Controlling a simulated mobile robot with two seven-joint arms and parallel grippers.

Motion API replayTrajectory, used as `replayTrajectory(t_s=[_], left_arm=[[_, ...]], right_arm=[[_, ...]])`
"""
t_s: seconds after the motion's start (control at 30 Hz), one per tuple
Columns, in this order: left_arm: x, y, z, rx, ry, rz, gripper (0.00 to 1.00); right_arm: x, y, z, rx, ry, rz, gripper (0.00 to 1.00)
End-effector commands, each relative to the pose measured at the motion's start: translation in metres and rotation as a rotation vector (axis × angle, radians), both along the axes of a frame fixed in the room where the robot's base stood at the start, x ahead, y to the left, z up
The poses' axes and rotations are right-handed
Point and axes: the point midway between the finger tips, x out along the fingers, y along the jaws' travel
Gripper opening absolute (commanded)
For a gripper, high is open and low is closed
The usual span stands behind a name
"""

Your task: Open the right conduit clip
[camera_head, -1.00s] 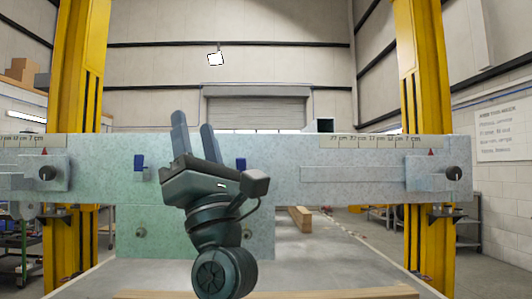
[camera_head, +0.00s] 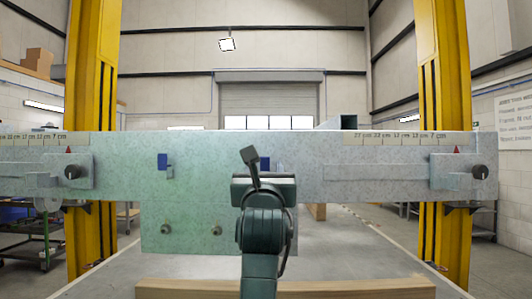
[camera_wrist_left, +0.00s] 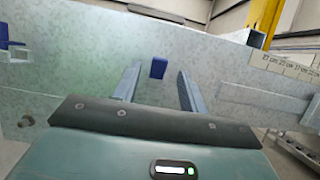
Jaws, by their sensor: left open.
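The right conduit clip is a small blue piece (camera_head: 265,163) on the grey-green metal beam (camera_head: 345,145). In the head view it shows just right of a finger of my left gripper (camera_head: 252,163). In the left wrist view the right clip (camera_wrist_left: 158,68) appears between the two spread, empty fingers of my left gripper (camera_wrist_left: 158,85), which point towards the beam. I cannot tell the remaining distance to the clip. A similar left blue clip (camera_head: 163,161) is on the beam, and it shows at the left edge of the wrist view (camera_wrist_left: 4,35). My right gripper is out of view.
A lower plate with bolts (camera_head: 190,240) hangs under the beam. Clamps with dark knobs sit at its left (camera_head: 72,172) and right (camera_head: 478,171). Yellow posts (camera_head: 95,100) (camera_head: 445,100) stand behind. A wooden bar (camera_head: 180,289) lies in front, below.

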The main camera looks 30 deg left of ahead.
Motion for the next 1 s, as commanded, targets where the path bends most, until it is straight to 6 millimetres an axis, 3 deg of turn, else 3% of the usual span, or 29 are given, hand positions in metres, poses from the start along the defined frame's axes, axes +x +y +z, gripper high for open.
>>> replayTrajectory(t_s=[0.2,0.4,0.77,1.0], left_arm=[[0.036,0.018,0.019,0.0,0.001,0.002,0.43],[0.054,0.027,0.026,0.001,-0.001,0.002,0.43],[0.058,0.028,0.027,0.001,-0.002,0.001,0.43],[0.058,0.028,0.027,0.001,-0.001,0.001,0.24]], right_arm=[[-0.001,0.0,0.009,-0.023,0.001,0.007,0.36],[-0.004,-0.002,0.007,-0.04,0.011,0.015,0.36],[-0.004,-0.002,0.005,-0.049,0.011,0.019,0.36],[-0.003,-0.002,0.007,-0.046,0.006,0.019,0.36]])
